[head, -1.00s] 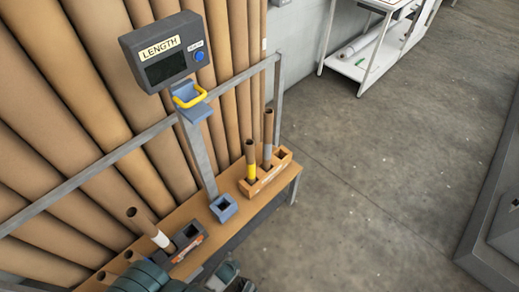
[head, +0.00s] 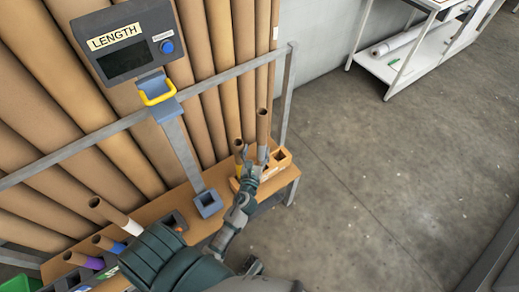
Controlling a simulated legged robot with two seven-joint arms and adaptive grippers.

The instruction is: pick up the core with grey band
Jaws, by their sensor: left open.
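The core with grey band (head: 262,128) is a brown tube standing upright in the wooden block (head: 282,160) at the right end of the bench. Its grey band shows just above the block, partly behind my gripper. My left gripper (head: 253,165) is open at the near side of this core, close to its band; I cannot tell whether it touches. My right gripper is not in view.
Cores with white (head: 115,214), blue (head: 106,242) and purple (head: 82,259) bands lean at the bench's left. A blue-grey square socket (head: 208,203) sits mid-bench below the LENGTH display (head: 125,45). A metal rail (head: 95,150) runs behind.

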